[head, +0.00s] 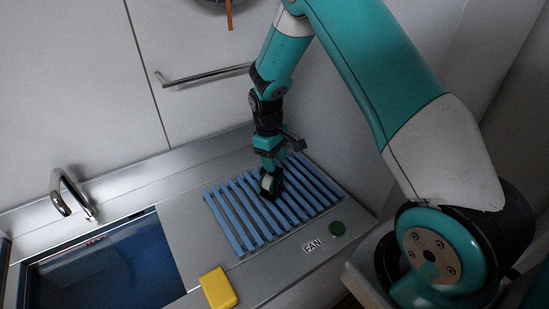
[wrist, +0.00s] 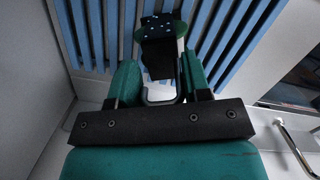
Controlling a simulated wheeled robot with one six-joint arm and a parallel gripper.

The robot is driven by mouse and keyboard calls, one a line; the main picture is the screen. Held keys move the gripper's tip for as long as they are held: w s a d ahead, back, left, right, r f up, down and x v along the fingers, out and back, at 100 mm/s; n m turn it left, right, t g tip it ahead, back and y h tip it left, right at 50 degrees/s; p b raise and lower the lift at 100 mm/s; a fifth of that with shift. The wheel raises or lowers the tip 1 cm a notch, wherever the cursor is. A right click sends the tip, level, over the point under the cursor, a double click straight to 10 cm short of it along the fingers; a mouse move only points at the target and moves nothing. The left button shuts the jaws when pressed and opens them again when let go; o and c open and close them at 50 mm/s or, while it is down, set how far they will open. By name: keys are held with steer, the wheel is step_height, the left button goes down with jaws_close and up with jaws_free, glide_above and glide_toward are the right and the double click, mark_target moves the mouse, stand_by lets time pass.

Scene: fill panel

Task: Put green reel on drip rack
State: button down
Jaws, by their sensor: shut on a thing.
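My gripper (head: 270,172) is low over the drip rack (head: 236,232), a set of blue parallel slats on the steel counter. It is shut on the green reel (wrist: 181,29), whose green rim shows between the fingers in the wrist view, partly behind a black speckled piece. In the head view the reel (head: 266,183) shows only as a small pale and dark shape at the fingertips. The slats also show behind it in the wrist view (wrist: 230,45). I cannot tell whether the reel touches the slats.
A sink (head: 100,268) with a tap (head: 66,192) is at the left. A yellow block (head: 218,288) lies on the counter's front. A wall with a bar handle (head: 205,75) stands behind.

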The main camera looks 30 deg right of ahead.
steer(key=c, duration=0.6)
jaws_free()
steer(key=shift+f, duration=0.1)
steer(key=shift+o, duration=0.2)
steer(key=shift+w+r, duration=0.15)
steer(key=shift+r, duration=0.4)
step_height(320, 180, up, 10)
steer(key=w+b, duration=0.1)
steer(key=b, duration=0.3)
steer(key=s+a+r, duration=0.4)
steer(key=a+r, duration=0.1)
steer(key=a, duration=0.1)
steer(key=s+a+r+n+y, duration=0.1)
steer(key=s+a+r, duration=0.1)
steer(key=s+a, duration=0.2)
steer(key=s+a+r+t+y, duration=0.1)
steer(key=s+a, duration=0.3)
steer(key=s, duration=0.7)
steer(key=s+a+r+n+y, duration=0.1)
steer(key=s+a, duration=0.3)
steer(key=s, duration=0.4)
steer(key=shift+s+a+r+n+t+y, duration=0.25)
steer(key=shift+r+n+t+y, duration=0.05)
steer(key=shift+r+y, duration=0.55)
